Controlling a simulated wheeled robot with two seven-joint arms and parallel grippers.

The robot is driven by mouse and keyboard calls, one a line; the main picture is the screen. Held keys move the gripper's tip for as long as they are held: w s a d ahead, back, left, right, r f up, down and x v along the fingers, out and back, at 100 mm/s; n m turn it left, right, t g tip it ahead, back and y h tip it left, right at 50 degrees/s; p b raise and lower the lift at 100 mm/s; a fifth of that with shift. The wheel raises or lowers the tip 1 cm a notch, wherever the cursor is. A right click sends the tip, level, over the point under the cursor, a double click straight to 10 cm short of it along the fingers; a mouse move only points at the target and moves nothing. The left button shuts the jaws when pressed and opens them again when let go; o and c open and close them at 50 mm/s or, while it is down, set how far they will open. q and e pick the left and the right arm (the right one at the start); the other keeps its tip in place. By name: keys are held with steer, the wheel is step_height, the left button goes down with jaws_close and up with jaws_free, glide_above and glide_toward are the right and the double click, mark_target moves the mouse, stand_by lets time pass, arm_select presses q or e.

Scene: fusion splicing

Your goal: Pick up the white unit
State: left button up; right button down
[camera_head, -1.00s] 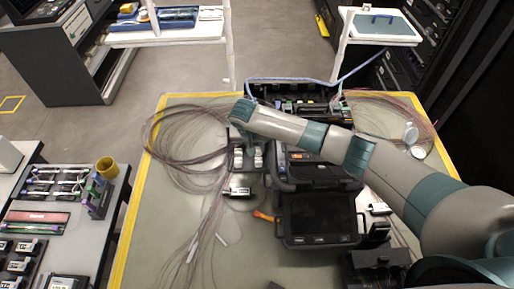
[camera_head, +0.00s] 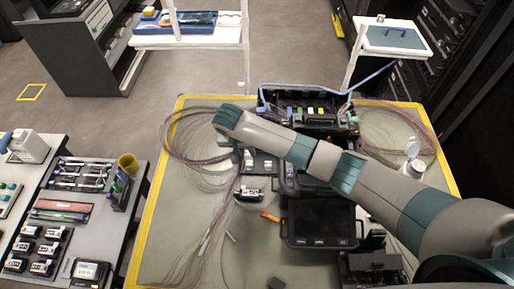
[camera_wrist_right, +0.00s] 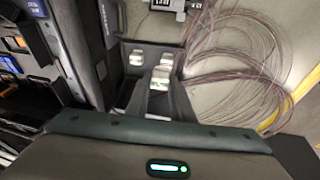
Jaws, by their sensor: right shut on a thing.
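My right arm reaches in from the right in the head view, and its gripper (camera_wrist_right: 160,84) points down over a black holder (camera_wrist_right: 128,96) beside the fusion splicer (camera_head: 320,220). In the right wrist view the fingers are shut on a small white unit (camera_wrist_right: 160,74) at the holder. Two more white pieces, a left one (camera_wrist_right: 137,57) and a right one (camera_wrist_right: 167,57), sit just beyond it. In the head view a white piece (camera_head: 268,165) shows below my wrist, which mostly hides the fingers. I cannot tell whether the held unit is clear of the holder. My left gripper is out of view.
Coiled fibres (camera_head: 185,140) spread left of the holder. A small black-and-white device (camera_head: 249,194) and an orange tool (camera_head: 270,216) lie nearby on the table. An open black case (camera_head: 310,108) stands behind.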

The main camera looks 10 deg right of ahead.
steer(key=shift+s+a+r, duration=0.3)
steer(key=shift+a+r, duration=0.05)
steer(key=shift+a, duration=0.15)
steer(key=shift+s+a+r, duration=0.3)
steer(key=shift+a+r, duration=0.05)
steer(key=shift+a, duration=0.15)
steer(key=shift+w, duration=0.1)
stand_by(0.6)
